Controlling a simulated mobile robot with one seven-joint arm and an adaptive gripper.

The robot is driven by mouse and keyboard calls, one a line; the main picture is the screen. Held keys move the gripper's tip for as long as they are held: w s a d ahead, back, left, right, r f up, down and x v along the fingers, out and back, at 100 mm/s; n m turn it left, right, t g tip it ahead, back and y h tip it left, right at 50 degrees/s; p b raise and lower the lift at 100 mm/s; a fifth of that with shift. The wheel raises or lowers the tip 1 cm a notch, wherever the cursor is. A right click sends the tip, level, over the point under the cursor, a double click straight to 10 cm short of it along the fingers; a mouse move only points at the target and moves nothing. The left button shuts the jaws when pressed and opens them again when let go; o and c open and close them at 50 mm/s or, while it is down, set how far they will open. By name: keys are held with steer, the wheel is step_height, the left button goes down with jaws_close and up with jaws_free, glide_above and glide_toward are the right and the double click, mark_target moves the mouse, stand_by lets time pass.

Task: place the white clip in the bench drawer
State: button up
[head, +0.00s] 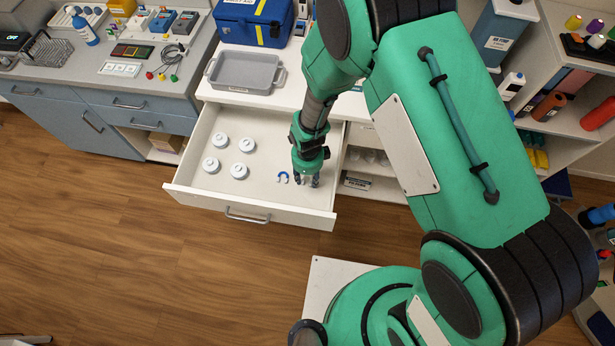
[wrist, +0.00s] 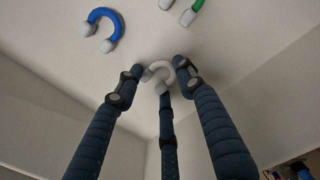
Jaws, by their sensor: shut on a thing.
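The white clip (wrist: 187,66), a small C-shaped piece, is between the fingertips of my gripper (wrist: 160,82) in the wrist view. My gripper is shut on it; the fingers hide part of it. In the head view my gripper (head: 307,181) points down inside the open bench drawer (head: 262,207), near its right front corner. The clip is too small to make out there. Whether it touches the drawer floor I cannot tell.
A blue clip (head: 283,177) lies in the drawer just left of my gripper. A green clip (wrist: 183,12) shows in the wrist view. Several white round pieces (head: 220,141) stand in the drawer's left half. A grey tray (head: 244,86) sits on the bench above.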

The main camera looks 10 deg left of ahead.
mark_target(308, 179)
steer(key=shift+f, duration=0.15)
steer(key=o, duration=0.7)
steer(key=shift+o, duration=0.2)
step_height(308, 179, up, 12)
steer(key=p, duration=0.2)
steer(key=shift+p, duration=0.3)
steer(key=shift+r, duration=0.2)
stand_by(0.4)
